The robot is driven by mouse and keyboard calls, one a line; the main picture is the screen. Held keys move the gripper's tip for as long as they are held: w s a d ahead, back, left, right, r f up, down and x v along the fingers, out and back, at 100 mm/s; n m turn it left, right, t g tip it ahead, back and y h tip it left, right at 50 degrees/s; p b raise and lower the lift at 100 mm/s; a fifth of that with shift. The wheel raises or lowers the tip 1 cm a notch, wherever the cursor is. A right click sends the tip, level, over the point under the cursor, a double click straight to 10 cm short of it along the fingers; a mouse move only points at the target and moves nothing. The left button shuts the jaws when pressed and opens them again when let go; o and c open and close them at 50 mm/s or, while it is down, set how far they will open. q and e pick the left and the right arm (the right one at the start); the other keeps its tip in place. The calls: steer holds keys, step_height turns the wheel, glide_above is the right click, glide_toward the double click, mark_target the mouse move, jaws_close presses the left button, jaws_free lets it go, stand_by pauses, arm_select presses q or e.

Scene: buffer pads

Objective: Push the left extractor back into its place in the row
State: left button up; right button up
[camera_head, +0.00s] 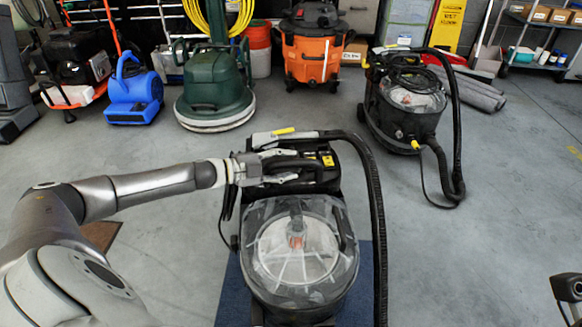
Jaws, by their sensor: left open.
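The left extractor (299,250), black with a clear dome lid and a black hose, stands upright in the front middle, partly on a blue mat (231,300). It stands nearer to me than the machines at the back. My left gripper (268,166) is open at the extractor's top rear handle (295,165), overlapping its left end; I cannot tell whether it touches. A second extractor (408,105), also black with a clear lid and hose, stands farther back on the right. Part of my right gripper (568,290) shows at the lower right edge, away from both machines.
A blue air mover (133,95), a green floor machine (215,90) and an orange vacuum (311,50) stand along the back. Rolled grey mats (475,92) lie behind the second extractor. Grey floor is clear between the left extractor and the back machines.

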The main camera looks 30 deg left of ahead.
arm_select(q)
steer(key=shift+x, duration=1.05)
steer(key=shift+s, duration=0.1)
jaws_close()
